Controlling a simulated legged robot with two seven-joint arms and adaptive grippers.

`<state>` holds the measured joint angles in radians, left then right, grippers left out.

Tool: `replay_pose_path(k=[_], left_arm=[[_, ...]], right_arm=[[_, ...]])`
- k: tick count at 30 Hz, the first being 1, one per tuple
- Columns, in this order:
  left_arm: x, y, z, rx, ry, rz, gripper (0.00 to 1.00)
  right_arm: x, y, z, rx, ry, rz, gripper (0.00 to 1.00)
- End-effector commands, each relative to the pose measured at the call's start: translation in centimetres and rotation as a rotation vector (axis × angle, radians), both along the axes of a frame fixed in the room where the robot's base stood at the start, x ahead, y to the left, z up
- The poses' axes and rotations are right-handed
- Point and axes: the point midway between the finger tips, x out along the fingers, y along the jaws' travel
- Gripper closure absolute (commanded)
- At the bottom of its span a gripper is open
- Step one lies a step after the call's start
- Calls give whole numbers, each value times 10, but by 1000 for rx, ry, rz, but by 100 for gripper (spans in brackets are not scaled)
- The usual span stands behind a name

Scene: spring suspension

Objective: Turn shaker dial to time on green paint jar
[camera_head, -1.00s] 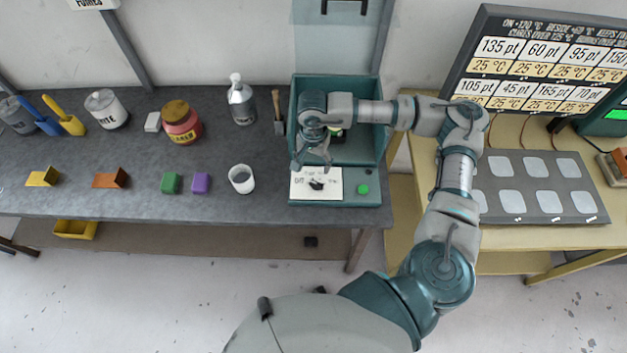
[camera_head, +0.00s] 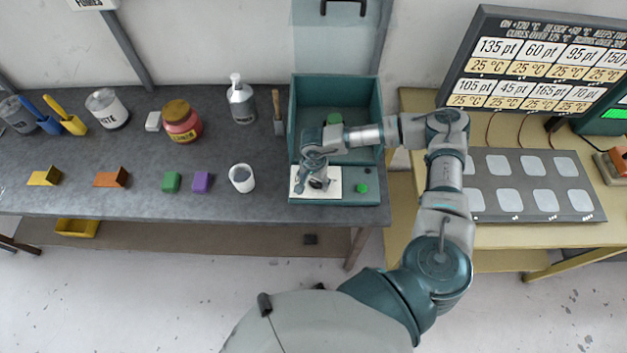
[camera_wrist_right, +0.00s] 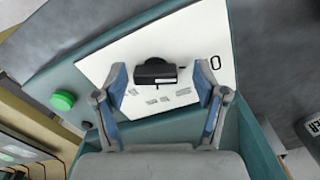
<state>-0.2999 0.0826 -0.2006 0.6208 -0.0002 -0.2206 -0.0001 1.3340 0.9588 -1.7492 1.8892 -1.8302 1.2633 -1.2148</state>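The shaker (camera_head: 375,120) is a teal open box on the grey bench. A green paint jar (camera_head: 334,119) sits inside it, partly hidden by my right arm. The white dial plate (camera_head: 333,176) is on the shaker's front. In the right wrist view, the black dial (camera_wrist_right: 155,73) stands on the white plate. My right gripper (camera_wrist_right: 160,84) is open, with one blue fingertip on either side of the dial and gaps visible. In the head view, my right gripper (camera_head: 312,187) is over the plate and hides most of the dial. My left gripper is not in view.
A green button (camera_head: 362,188) is right of the dial plate.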

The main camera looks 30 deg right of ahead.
Motion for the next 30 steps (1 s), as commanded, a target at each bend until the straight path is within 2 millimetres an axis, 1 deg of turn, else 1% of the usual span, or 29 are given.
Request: replay_pose_path(k=[1,2,3,5,6,14,20,26,30], left_arm=[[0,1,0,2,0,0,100],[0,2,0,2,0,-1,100],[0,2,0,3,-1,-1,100],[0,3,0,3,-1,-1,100],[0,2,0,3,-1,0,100],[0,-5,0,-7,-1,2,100],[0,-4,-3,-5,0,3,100],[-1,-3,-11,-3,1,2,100],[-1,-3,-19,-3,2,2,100]], right_arm=[[0,-1,0,0,0,-1,45],[0,-1,0,1,1,-1,52],[0,-1,0,1,1,-1,62],[0,-2,0,2,-1,-1,77],[1,-2,0,2,-1,-1,87],[2,-3,0,-5,-1,-5,87],[2,-2,0,-3,-4,-36,87],[2,-2,-1,-2,-6,-135,87],[2,-2,-2,-1,-7,-244,87]])
